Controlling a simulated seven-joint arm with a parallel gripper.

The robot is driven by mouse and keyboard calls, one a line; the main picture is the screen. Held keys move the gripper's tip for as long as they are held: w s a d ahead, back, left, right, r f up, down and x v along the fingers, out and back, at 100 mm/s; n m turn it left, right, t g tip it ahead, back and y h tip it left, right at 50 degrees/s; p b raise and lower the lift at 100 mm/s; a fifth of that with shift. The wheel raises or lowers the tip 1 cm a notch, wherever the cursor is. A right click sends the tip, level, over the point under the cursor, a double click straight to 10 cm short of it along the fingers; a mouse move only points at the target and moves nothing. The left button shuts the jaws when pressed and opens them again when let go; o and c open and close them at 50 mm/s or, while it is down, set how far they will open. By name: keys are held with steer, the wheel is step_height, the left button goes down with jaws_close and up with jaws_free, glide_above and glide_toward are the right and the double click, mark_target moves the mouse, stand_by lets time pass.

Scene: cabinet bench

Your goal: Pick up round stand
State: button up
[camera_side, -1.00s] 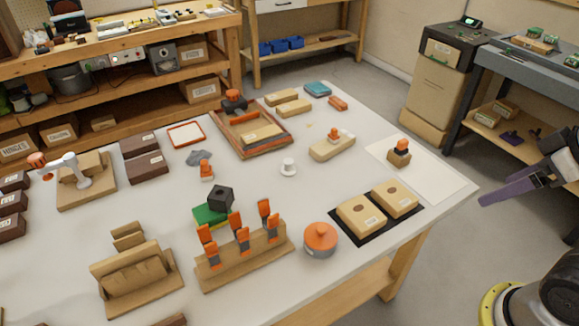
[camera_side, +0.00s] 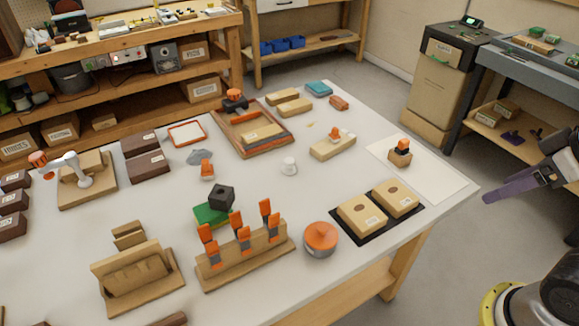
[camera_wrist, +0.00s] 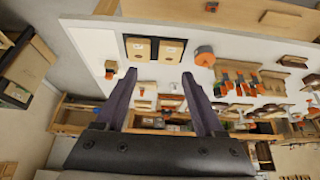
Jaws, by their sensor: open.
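I cannot tell for sure which thing is the round stand. A small white round piece (camera_side: 289,166) stands upright near the middle of the table. A larger round grey pot-like piece with an orange top (camera_side: 320,238) stands near the front edge, and it also shows in the wrist view (camera_wrist: 204,55). My gripper (camera_wrist: 158,77) is open and empty. In the side view it is at the right edge, off the table and well apart from both round pieces. Only part of it shows there.
Two tan blocks lie on a black mat (camera_side: 346,234) near the table's right edge. A wooden rack (camera_side: 240,262) of orange-handled tools stands left of the orange-topped piece. A white sheet (camera_side: 438,178) holds a small orange-topped block. Bare tabletop surrounds the white piece.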

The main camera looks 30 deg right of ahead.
steer(key=w+a+r+t, duration=0.1)
steer(key=w+r, duration=0.4)
steer(key=w, duration=0.4)
steer(key=w+r+t, duration=0.1)
steer(key=w+r, duration=0.5)
steer(key=w, duration=0.3)
steer(key=n+g, duration=0.2)
steer(key=g, duration=0.1)
glide_above(291, 161)
steer(key=s, duration=0.2)
steer(key=shift+y, duration=0.4)
step_height(291, 161, down, 32)
steer(key=shift+s+f, duration=0.1)
steer(key=shift+f, duration=0.1)
steer(key=shift+d+x, duration=0.2)
steer(key=shift+x, duration=2.8)
